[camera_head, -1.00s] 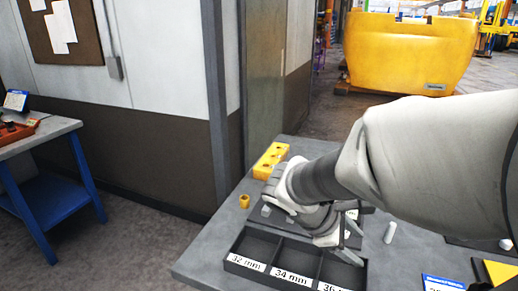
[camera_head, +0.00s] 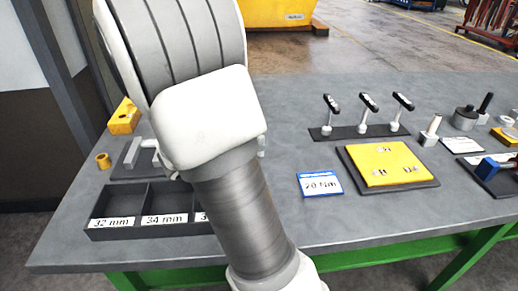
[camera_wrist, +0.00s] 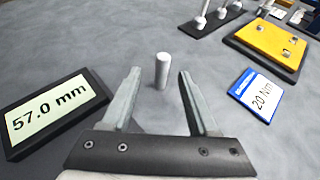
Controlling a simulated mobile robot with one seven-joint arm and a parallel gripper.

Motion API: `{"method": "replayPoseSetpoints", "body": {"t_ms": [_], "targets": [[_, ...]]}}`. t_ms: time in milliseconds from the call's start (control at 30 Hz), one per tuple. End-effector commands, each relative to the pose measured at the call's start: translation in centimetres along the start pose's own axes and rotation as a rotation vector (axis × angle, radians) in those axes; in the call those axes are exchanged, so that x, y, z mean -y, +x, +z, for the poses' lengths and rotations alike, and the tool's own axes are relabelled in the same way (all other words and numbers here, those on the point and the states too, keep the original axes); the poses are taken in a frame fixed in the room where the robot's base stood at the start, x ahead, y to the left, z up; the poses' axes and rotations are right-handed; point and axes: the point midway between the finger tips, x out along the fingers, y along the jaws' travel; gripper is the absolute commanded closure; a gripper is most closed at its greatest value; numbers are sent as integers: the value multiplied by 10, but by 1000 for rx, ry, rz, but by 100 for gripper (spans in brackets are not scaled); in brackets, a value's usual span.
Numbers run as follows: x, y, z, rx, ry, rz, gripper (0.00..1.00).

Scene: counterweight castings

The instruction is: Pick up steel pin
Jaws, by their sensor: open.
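The steel pin (camera_wrist: 162,70) is a small light-grey cylinder standing upright on the grey table, seen in the wrist view. My gripper (camera_wrist: 158,80) is open and empty, with its two fingers pointing toward the pin. The pin shows between and slightly beyond the fingertips, with a gap on both sides. I see no contact. In the head view my arm hides the pin and the gripper.
A 57.0 mm display (camera_wrist: 55,114) lies left of the gripper; a blue-edged 20 Nm card (camera_wrist: 258,93) lies right. Beyond it is a yellow plate on a dark base (camera_head: 388,163). Labelled bins (camera_head: 118,207) stand at front left, with T-handled tools (camera_head: 366,112) farther back.

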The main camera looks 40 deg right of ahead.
Motion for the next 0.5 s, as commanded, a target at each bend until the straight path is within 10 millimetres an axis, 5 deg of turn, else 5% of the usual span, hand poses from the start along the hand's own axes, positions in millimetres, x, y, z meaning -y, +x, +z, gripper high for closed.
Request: {"method": "replayPoseSetpoints", "body": {"t_ms": [500], "targets": [[3, 51, -1, 0, 1, -4, 40]]}}
